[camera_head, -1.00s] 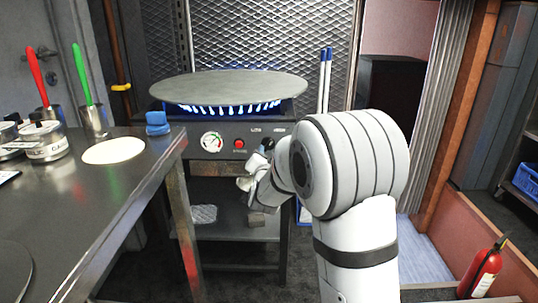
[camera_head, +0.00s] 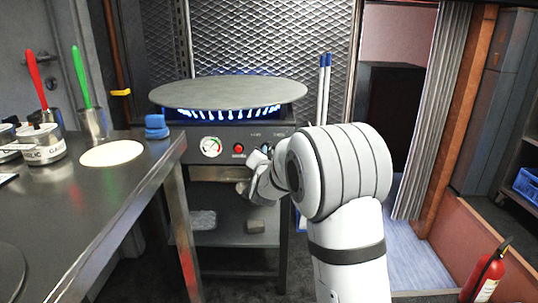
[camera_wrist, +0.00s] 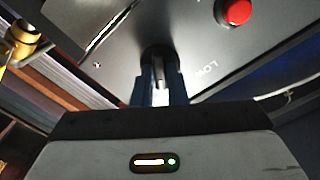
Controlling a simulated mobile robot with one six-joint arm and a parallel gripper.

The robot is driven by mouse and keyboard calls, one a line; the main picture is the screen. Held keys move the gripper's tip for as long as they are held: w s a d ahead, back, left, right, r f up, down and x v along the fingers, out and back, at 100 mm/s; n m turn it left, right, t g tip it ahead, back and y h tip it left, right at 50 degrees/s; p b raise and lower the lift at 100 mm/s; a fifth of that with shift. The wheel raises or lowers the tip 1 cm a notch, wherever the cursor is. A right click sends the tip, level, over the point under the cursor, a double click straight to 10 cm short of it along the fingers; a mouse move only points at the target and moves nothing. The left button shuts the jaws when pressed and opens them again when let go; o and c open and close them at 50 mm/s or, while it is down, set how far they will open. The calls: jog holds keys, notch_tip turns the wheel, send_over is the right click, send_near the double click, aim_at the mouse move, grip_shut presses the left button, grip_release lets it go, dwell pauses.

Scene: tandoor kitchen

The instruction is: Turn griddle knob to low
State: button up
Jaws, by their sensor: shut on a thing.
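The griddle is a round dark plate (camera_head: 228,93) on a black stand, with blue flames (camera_head: 225,113) under it. Its front panel (camera_head: 180,140) bears a gauge, a red button and small white labels. My gripper (camera_head: 266,150) is at the panel's right part, below the labels. In the wrist view my gripper (camera_wrist: 160,80) is shut on the dark griddle knob (camera_wrist: 158,56), its two fingers on either side. The printed word LOW (camera_wrist: 212,70) is right of the knob there. The fingers and arm hide much of the knob, so its pointer cannot be read.
A steel table (camera_head: 120,190) with flatbread (camera_head: 112,153), a blue cloth-like block (camera_head: 156,126) and utensil cups stands at the left. The stand's lower shelf (camera_head: 235,228) holds two small items. A fire extinguisher (camera_head: 486,272) is at the lower right.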

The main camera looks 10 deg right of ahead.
grip_shut()
jog(key=shift+d, duration=0.1)
jog(key=shift+n, duration=0.4)
jog(key=shift+f+n+p, duration=0.15)
jog(key=shift+n+p, duration=0.9)
jog(key=shift+n, duration=2.2)
jog(key=shift+f+n+p, duration=0.15)
jog(key=shift+n+p, duration=0.9)
jog(key=shift+n, duration=2.2)
jog(key=shift+s, duration=0.1)
